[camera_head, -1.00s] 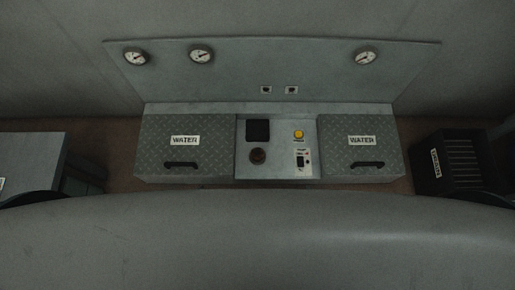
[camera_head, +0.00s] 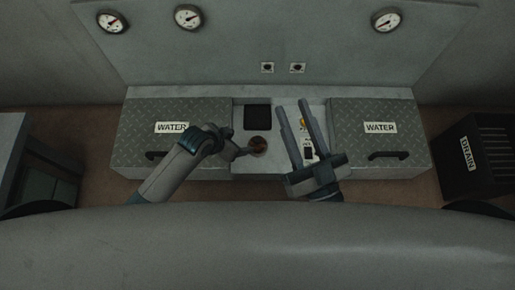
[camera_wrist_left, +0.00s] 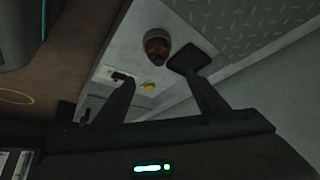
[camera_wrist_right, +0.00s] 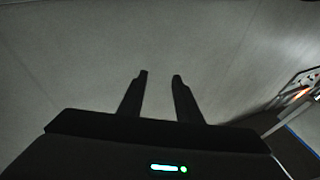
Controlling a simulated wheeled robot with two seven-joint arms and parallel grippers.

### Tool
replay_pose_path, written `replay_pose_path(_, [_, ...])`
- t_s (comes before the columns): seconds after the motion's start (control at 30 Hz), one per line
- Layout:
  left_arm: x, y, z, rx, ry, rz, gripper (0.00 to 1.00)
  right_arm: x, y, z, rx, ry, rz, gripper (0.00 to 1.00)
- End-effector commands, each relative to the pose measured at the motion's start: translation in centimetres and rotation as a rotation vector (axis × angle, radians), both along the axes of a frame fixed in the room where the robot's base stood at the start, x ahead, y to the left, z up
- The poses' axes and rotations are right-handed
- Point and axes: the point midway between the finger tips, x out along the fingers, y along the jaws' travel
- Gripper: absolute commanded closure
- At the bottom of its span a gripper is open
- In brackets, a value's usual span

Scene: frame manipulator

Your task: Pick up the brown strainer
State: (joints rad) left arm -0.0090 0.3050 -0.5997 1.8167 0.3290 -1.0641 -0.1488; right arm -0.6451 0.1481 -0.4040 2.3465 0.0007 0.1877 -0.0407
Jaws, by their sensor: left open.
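The brown strainer (camera_head: 257,146) sits in the console's middle panel, below a black square. In the left wrist view the strainer (camera_wrist_left: 157,47) is a round brown piece in a grey ring, beyond the fingertips and roughly in line with the gap between them. My left gripper (camera_head: 243,151) is just left of the strainer in the head view, mostly hidden by its own wrist. In the left wrist view my left gripper (camera_wrist_left: 157,75) is open and empty. My right gripper (camera_head: 292,104) is over the right part of the panel, fingers apart and empty; contact cannot be told.
Boxes labelled WATER flank the panel, left (camera_head: 172,140) and right (camera_head: 380,140), each with a black handle. A yellow button (camera_wrist_left: 148,85) and switches are on the panel. A black DRAIN crate (camera_head: 470,160) stands right. Gauges line the back wall.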

Motion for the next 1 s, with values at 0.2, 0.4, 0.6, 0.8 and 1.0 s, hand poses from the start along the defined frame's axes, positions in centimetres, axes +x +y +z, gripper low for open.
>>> replay_pose_path(0.2, [-0.1,-0.2,0.1,0.004,0.0,-0.019,0.34,-0.5,-0.2,1.2,0.017,-0.031,-0.001,0.69])
replay_pose_path(0.4, [0.0,-0.2,0.1,0.004,0.0,-0.017,0.34,-0.5,-0.2,1.1,0.016,-0.029,-0.001,0.69])
replay_pose_path(0.6, [0.1,-0.4,-0.4,0.003,0.0,-0.016,0.34,-0.7,-0.2,1.5,0.025,-0.056,-0.002,0.69])
replay_pose_path(0.8, [0.7,-0.9,-1.7,0.003,0.0,-0.016,0.34,-1.9,-0.2,3.1,0.065,-0.154,-0.002,0.69])
replay_pose_path(1.0, [1.9,-2.2,-4.6,0.003,0.001,-0.016,0.34,-2.2,-1.4,5.8,0.115,-0.329,-0.025,0.69])
